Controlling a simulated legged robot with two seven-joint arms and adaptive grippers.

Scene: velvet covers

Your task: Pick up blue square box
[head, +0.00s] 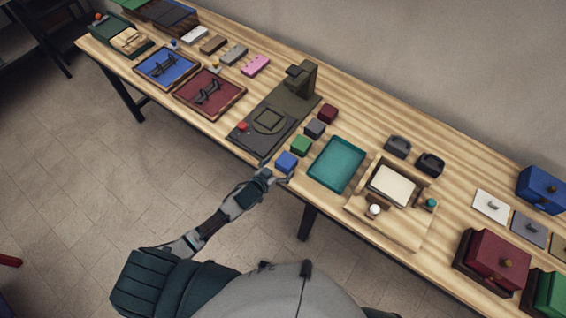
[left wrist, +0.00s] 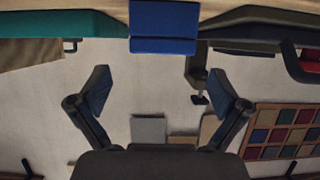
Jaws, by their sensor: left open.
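The blue square box (head: 287,161) sits at the front edge of the wooden table in the head view, in front of a green box. It also shows at the top middle of the left wrist view (left wrist: 164,27), ahead of the fingers. My left gripper (head: 276,178) is at the table edge just in front of the blue box. Its two fingers (left wrist: 160,92) are spread wide in the left wrist view with nothing between them. Whether a finger touches the box cannot be told. My right gripper is not in view.
Green (head: 301,145), grey (head: 315,128) and dark red (head: 328,113) boxes run back in a row from the blue one. A teal tray (head: 337,164) lies to the right. A dark press (head: 262,139) stands to the left. Clear floor (head: 160,185) lies before the table.

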